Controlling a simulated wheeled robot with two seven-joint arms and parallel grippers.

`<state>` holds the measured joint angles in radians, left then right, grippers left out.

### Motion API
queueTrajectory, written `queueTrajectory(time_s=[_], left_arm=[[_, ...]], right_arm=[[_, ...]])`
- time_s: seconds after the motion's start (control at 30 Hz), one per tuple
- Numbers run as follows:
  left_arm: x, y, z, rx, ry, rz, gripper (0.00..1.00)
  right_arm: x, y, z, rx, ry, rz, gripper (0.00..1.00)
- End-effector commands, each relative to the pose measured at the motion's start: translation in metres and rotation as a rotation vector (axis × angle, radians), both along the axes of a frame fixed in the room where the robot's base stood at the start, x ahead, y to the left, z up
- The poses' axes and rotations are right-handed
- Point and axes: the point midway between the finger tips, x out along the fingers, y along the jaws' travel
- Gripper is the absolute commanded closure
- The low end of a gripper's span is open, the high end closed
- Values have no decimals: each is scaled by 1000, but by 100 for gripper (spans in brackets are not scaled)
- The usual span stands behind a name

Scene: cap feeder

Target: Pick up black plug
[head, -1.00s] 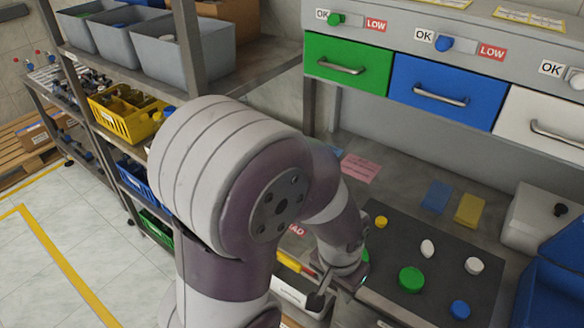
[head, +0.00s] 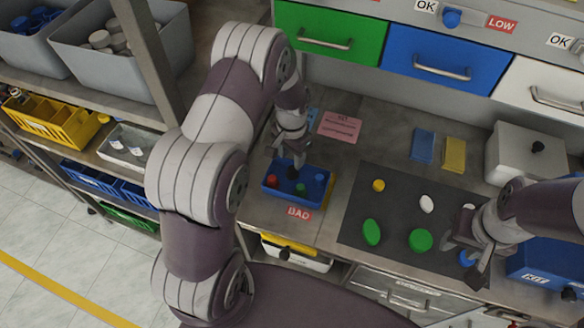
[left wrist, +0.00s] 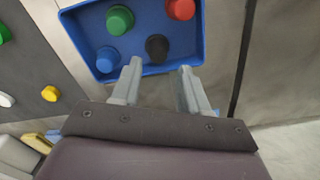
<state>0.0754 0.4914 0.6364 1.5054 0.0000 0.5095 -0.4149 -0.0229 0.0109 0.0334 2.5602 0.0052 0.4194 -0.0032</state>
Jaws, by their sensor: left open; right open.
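The black plug (left wrist: 157,47) stands in a blue tray (left wrist: 88,36) in the left wrist view, near the tray's edge closest to my gripper. My left gripper (left wrist: 157,75) is open and empty, its two fingers just short of the plug and on either side of its line. In the head view my left gripper (head: 290,166) points down over the blue tray (head: 288,201) beside the BAD label; the gripper largely hides the plug there. My right gripper (head: 466,259) is open over the right part of the dark mat, near a blue cap.
In the tray are also a red plug (left wrist: 181,9), a green plug (left wrist: 119,19) and a blue plug (left wrist: 107,59). The dark mat (head: 395,262) holds several coloured caps. A shelf with bins stands left; drawers (head: 440,68) line the back. A blue KIT box (head: 540,262) is at right.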

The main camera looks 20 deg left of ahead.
Motion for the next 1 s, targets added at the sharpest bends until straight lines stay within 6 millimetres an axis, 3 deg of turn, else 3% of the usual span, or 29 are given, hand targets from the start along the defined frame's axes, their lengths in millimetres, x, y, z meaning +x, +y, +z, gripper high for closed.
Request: queueTrajectory(time_s=[0.17,0.3,0.53,0.67,1.0], left_arm=[[-4,-3,-27,-1,4,0,56],[-3,-3,-48,0,1,1,56],[-3,-3,-52,0,-1,1,56],[-3,-3,-52,0,-1,1,98],[-2,-3,-51,1,-1,1,98]], right_arm=[[0,0,19,0,-1,0,57],[0,0,20,0,-1,0,57],[0,0,19,0,0,0,57],[0,0,19,0,0,0,57],[0,0,19,0,0,0,57]])
